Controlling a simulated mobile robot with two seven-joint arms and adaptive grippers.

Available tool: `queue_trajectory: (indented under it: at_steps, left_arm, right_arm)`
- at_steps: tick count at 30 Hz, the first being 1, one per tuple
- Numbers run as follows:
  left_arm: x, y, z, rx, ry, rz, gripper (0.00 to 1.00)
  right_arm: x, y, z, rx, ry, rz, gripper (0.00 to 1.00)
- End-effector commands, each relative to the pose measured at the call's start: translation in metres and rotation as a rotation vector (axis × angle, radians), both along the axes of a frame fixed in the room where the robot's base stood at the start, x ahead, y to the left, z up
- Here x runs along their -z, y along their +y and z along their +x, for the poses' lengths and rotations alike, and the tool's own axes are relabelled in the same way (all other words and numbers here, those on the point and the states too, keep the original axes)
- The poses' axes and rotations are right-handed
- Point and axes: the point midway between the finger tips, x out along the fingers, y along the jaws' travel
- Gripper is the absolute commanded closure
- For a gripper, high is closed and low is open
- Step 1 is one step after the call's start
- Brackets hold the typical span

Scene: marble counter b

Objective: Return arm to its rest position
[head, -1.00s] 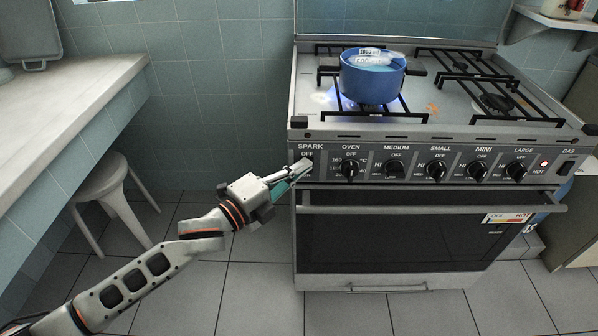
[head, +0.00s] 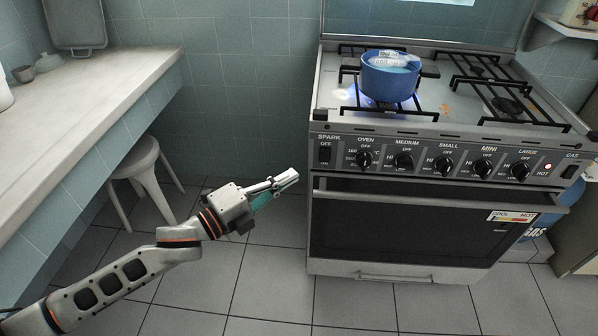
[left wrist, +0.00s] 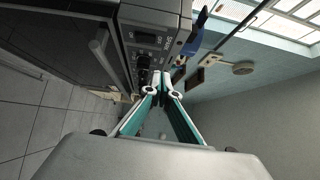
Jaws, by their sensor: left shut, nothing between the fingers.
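My left gripper (head: 287,181) is shut and empty, in front of the stove's left edge and below the spark switch. A gap separates its fingertips from the stove (head: 318,240). In the left wrist view its closed fingers (left wrist: 162,80) point towards the stove front (left wrist: 130,50), which appears tilted. My left arm (head: 130,280) reaches in from the lower left of the head view. My right gripper is not in view.
The tiled floor (head: 270,295) is clear before the stove.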

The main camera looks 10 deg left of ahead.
Motion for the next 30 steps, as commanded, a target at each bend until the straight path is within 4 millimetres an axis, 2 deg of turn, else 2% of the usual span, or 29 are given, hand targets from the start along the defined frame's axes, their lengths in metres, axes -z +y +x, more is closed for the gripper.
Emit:
queue_trajectory:
  at_steps: [10,19,25,30]
  left_arm:
    - [-0.001,0.004,-0.004,0.001,0.000,-0.001,1.00]
    - [-0.001,0.003,-0.004,-0.001,0.003,-0.003,1.00]
    - [-0.001,0.003,-0.018,-0.037,0.099,-0.098,1.00]
    - [0.012,0.009,-0.045,-0.124,0.300,-0.280,1.00]
  right_arm:
    - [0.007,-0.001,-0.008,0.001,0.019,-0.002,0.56]
    - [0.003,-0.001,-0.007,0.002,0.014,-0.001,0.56]
    - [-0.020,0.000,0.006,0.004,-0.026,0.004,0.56]
    - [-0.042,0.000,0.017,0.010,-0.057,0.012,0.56]
